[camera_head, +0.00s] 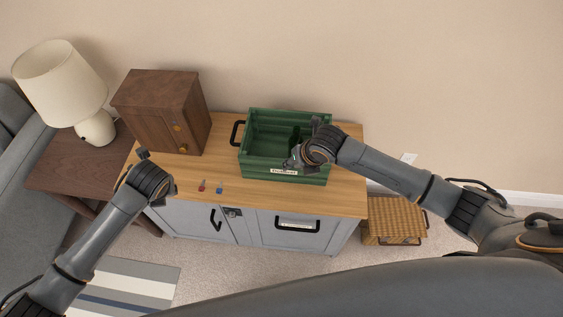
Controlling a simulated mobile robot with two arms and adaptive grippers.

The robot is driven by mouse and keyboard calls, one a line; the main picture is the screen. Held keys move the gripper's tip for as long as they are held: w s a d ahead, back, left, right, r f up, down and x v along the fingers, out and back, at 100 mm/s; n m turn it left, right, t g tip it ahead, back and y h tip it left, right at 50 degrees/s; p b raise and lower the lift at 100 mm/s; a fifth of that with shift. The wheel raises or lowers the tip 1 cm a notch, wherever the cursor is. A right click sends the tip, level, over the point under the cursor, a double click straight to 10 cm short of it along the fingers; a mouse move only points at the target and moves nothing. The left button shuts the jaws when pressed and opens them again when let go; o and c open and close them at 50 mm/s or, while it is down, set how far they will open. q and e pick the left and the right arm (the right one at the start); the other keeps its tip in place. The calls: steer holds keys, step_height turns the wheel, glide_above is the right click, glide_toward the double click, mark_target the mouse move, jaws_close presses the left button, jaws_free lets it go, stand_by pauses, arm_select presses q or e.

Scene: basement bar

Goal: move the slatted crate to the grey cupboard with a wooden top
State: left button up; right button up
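The green slatted crate (258,171) stands upright on the wooden top of the grey cupboard (225,203). It has a pale label on its front and a black handle at its left end. A dark bottle-like thing shows inside it. My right gripper (304,142) is over the crate's right part, its fingers apart, and hides part of that end. I cannot tell whether it touches the crate. My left gripper (149,178) is open and empty near the cupboard's left front edge, apart from the crate.
A small brown wooden cabinet (158,110) stands left of the crate. Small red (202,185) and blue (219,187) items lie near the front edge. A lamp (62,82) stands on a side table (75,163). A wicker basket (394,217) is on the floor at right.

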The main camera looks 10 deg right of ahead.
steer(key=v, duration=1.1)
steer(key=shift+w+d+r, duration=0.2)
steer(key=shift+d+r, duration=0.1)
steer(key=shift+r, duration=0.05)
